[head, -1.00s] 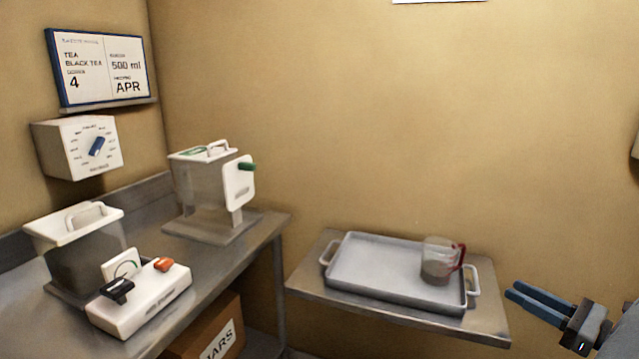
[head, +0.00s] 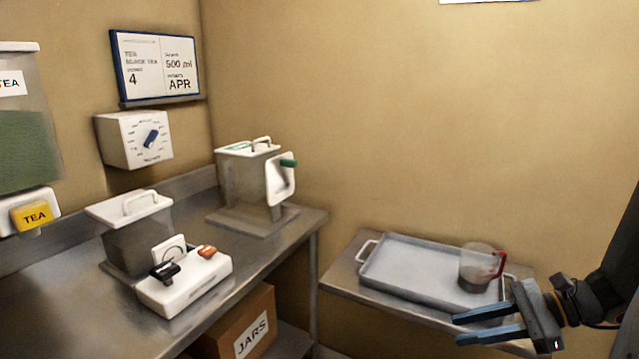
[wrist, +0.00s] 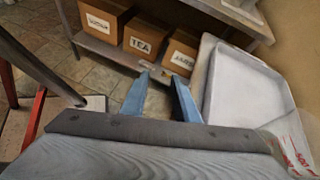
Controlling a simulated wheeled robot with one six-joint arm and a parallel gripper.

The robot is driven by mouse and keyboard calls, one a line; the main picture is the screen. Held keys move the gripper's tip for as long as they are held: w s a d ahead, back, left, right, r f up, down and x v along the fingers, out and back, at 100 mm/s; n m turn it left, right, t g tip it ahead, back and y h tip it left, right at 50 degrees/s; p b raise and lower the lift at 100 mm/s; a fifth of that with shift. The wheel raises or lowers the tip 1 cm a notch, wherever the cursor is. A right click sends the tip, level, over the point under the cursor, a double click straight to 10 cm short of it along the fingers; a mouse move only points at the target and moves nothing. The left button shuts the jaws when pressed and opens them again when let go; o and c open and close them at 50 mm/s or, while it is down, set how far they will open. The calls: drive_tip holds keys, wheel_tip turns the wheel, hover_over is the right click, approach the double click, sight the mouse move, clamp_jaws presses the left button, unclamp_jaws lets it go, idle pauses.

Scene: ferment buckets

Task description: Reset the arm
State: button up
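My gripper (head: 462,328) has two blue fingers and is at the lower right of the head view, in front of the right end of the tray table. Its fingers are parallel with a gap between them, and nothing is held. The wrist view also shows the two fingers (wrist: 160,92) apart with floor and shelf beyond. My dark arm comes in from the right edge of the head view.
A grey tray (head: 400,281) on a small table holds a measuring cup (head: 475,268) with a red handle. The steel counter carries two lidded buckets (head: 135,235) (head: 243,185) and a white switch box (head: 185,286). Boxes (wrist: 145,38) sit on a low shelf.

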drive_tip(key=s+a+r+n+g+h, duration=0.1)
drive_tip(key=a+n+h, duration=0.4)
drive_tip(key=n, duration=0.5)
drive_tip(key=s+a+r+n+g+h, duration=0.1)
drive_tip(key=s+a+n+g+h, duration=0.1)
drive_tip(key=s+a+n+h, duration=0.2)
drive_tip(key=a+n+h, duration=0.2)
drive_tip(key=a+n, duration=0.2)
drive_tip(key=n, duration=0.2)
drive_tip(key=shift+s+g, duration=0.3)
drive_tip(key=shift+a+r, duration=0.1)
drive_tip(key=shift+a, duration=0.1)
